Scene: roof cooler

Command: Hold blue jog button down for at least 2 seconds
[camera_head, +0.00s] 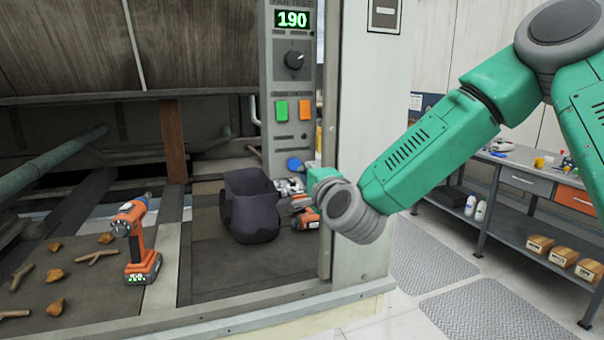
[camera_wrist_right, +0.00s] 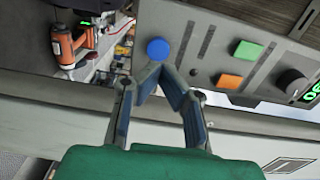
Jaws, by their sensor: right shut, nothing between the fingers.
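The blue jog button (camera_head: 293,163) is round and sits low on the grey control panel (camera_head: 284,90), under the green and orange buttons. In the right wrist view the blue jog button (camera_wrist_right: 158,50) shows whole, just beyond my fingertips. My right gripper (camera_head: 289,187) is at the lower end of the panel, close below the button in the head view. Its fingers, seen in the wrist view (camera_wrist_right: 163,70), are shut with nothing between them. A small gap shows between tips and button in the picture; depth is hard to tell. My left gripper is not in view.
A green button (camera_head: 281,110), an orange button (camera_head: 305,109), a black knob (camera_head: 294,60) and a display reading 190 (camera_head: 292,19) are above. A dark bin (camera_head: 250,205) stands beside my gripper. An orange drill (camera_head: 135,240) stands left. A pale post (camera_head: 362,150) is at the right.

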